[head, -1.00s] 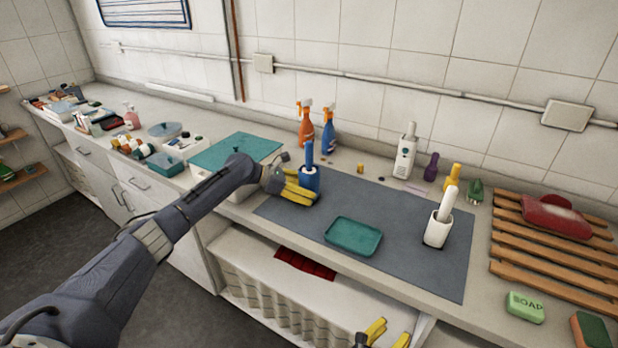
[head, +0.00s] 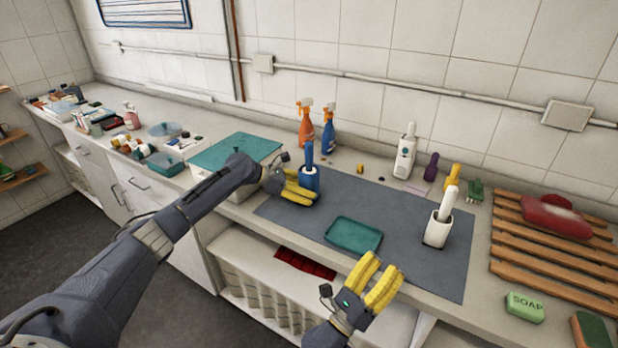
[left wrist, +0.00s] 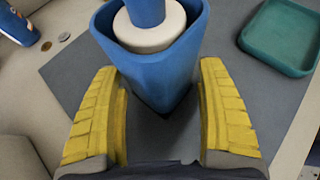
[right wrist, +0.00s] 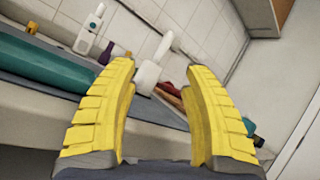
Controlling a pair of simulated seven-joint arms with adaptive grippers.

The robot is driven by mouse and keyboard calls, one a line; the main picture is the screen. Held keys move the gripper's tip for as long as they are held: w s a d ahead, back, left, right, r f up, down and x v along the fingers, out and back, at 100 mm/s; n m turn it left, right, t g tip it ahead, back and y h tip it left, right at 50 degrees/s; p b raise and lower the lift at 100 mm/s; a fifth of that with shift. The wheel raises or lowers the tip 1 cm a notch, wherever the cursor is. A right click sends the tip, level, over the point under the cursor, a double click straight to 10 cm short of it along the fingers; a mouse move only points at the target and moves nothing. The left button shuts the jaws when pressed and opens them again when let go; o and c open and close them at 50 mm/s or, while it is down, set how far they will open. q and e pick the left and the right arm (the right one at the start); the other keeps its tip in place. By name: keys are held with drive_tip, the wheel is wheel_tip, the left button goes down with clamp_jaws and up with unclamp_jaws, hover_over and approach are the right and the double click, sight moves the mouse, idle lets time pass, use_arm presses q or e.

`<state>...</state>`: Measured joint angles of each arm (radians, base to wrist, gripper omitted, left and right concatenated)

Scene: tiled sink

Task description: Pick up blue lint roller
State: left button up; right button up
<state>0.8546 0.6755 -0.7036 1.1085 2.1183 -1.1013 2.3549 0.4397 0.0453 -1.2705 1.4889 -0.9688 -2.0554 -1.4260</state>
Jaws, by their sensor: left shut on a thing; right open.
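The blue lint roller (head: 309,178) stands upright in its blue holder at the back left of the grey mat (head: 400,215). In the left wrist view the blue holder (left wrist: 160,70) fills the space between the yellow fingers, with a white collar and blue handle on top. My left gripper (head: 312,190) is shut on the blue lint roller's holder, low on its sides. My right gripper (head: 385,275) is open and empty, in front of the counter's edge. In the right wrist view its yellow fingers (right wrist: 162,85) are spread with nothing between them.
A teal tray (head: 353,235) lies on the mat, and a white lint roller (head: 439,228) stands to its right. Orange (head: 306,125) and blue spray bottles (head: 328,132) stand behind. A teal-lidded box (head: 236,152) is left. A wooden rack (head: 550,250) and green soap (head: 525,306) are right.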

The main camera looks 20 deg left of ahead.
drive_tip(key=w+a+y, duration=0.1)
drive_tip(key=w, duration=0.1)
drive_tip(key=w+a+r+y, duration=0.1)
drive_tip(key=w, duration=0.1)
drive_tip(key=w+a+g+y, duration=0.1)
drive_tip(key=w, duration=0.1)
drive_tip(key=shift+w+a+r+n+y, duration=0.1)
drive_tip(key=shift+a+r+n+y, duration=0.05)
drive_tip(key=shift+a+n+y, duration=0.2)
drive_tip(key=w+a+y, duration=0.1)
drive_tip(key=w+a+r+y, duration=0.1)
drive_tip(key=a, duration=0.1)
drive_tip(key=w+a+r+g+y, duration=0.1)
drive_tip(key=w, duration=0.1)
drive_tip(key=shift+w+a+n, duration=0.1)
drive_tip(key=shift+a+n, duration=0.25)
drive_tip(key=w+a+r+n+g+y, duration=0.15)
drive_tip(key=w+a+r+y, duration=0.25)
drive_tip(key=a+r+y, duration=0.45)
drive_tip(key=g+y, duration=0.1)
drive_tip(key=y, duration=0.1)
approach(309, 156)
drive_tip(key=shift+n, duration=0.35)
drive_tip(key=x, duration=0.5)
drive_tip(key=shift+w+a+r, duration=0.15)
drive_tip(key=shift+a, duration=0.05)
drive_tip(key=shift+x, duration=2.8)
drive_tip(key=shift+d+f, duration=0.1)
drive_tip(key=shift+f, duration=0.1)
clamp_jaws()
